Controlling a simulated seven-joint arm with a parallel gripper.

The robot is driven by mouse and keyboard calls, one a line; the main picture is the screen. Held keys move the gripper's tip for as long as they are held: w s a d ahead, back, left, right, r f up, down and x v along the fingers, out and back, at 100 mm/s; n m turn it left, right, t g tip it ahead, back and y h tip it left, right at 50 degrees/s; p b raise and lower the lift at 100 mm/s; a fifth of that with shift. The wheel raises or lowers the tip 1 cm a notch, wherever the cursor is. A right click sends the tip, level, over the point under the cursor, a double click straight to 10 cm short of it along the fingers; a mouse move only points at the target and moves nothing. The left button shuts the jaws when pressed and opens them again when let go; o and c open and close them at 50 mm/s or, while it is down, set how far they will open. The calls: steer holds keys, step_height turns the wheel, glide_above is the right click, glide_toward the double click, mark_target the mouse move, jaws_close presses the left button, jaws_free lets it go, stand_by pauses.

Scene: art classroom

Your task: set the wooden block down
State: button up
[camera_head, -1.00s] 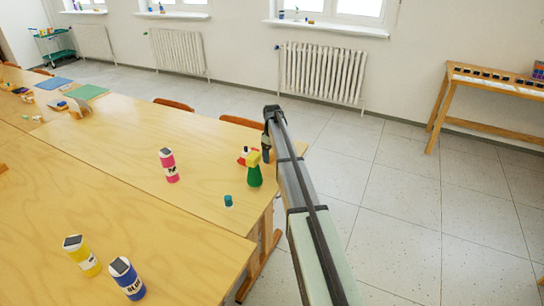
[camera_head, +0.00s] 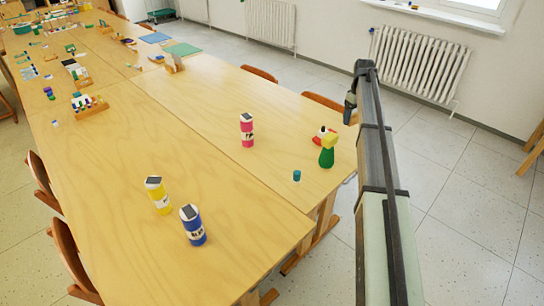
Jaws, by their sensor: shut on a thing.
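My gripper (camera_head: 350,108) hangs at the end of my arm, at the right of the view, near the right edge of the long wooden table (camera_head: 215,170). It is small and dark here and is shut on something. The wooden block cannot be made out at the jaws; it is too small or hidden by the gripper.
A red item (camera_head: 318,139), a small teal-capped jar (camera_head: 297,176) and a pink bottle (camera_head: 247,130) stand near the table's right end. Yellow (camera_head: 158,196) and blue (camera_head: 193,226) bottles stand nearer. A wooden rack (camera_head: 90,107) stands farther left. The table's middle is largely clear.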

steer(key=r, duration=0.1)
steer(key=a+r, duration=0.1)
steer(key=r, duration=0.1)
steer(key=shift+a+r, duration=0.1)
steer(key=shift+r, duration=0.2)
steer(key=s+a+n, duration=0.1)
steer(key=s+a, duration=0.2)
steer(key=a, duration=0.9)
steer(key=s+a+n, duration=0.1)
steer(key=s+a, duration=0.3)
steer(key=a, duration=0.9)
steer(key=s+a, duration=0.3)
steer(key=a, duration=0.9)
steer(key=shift+f, duration=7.6)
steer(key=o, duration=1)
steer(key=shift+f, duration=0.1)
